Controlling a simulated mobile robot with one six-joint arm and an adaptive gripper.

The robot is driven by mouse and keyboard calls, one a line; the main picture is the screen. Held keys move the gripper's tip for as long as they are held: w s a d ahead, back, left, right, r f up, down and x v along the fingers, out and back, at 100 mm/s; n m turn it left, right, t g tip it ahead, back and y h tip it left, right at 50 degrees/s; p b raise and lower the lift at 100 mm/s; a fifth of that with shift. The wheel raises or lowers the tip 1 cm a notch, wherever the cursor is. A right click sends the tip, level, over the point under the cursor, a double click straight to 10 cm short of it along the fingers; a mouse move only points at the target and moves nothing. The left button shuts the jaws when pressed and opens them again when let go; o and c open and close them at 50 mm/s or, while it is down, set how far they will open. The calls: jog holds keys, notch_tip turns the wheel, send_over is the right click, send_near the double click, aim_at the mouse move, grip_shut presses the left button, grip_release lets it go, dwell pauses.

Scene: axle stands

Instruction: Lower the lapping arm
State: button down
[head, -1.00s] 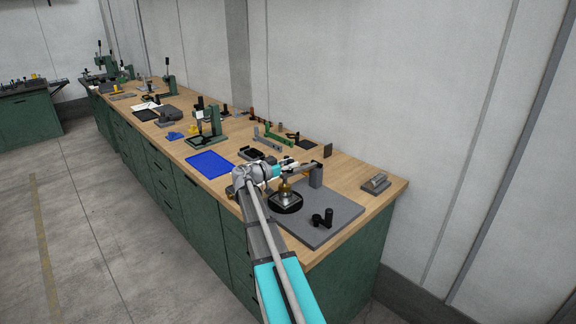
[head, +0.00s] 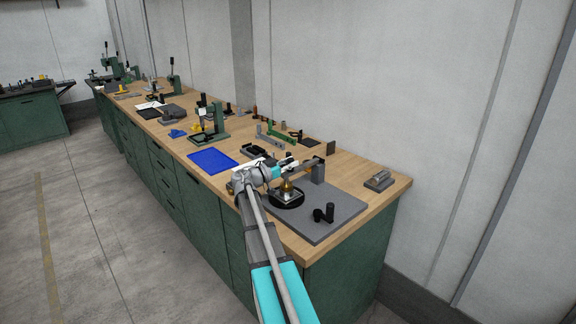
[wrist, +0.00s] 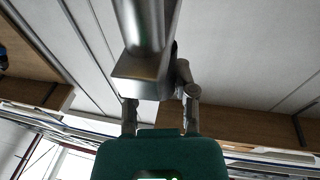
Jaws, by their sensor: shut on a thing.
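The lapping machine stands on a grey base plate (head: 343,213) at the near end of the bench. A grey post (head: 318,174) rises at the back of the plate. The lapping arm (head: 306,166) runs from the post top toward the left, above a dark round lap plate (head: 288,203). A brass-coloured piece (head: 287,188) sits under the arm, over a silvery block. My gripper (head: 285,171) is at the arm's left end and is shut on it. In the wrist view, the fingers (wrist: 161,112) stand either side of a steel block and bar; the exact contact is partly hidden.
A black two-post piece (head: 324,213) stands at the plate's front right. A grey block (head: 379,181) lies at the bench's right end. A blue mat (head: 212,160) lies left of my arm. Green brackets (head: 273,135) and other tools stand farther back.

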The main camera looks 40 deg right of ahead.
jog(key=shift+s+a+f, duration=0.1)
jog(key=shift+f, duration=0.05)
jog(key=shift+c, duration=2)
grip_release()
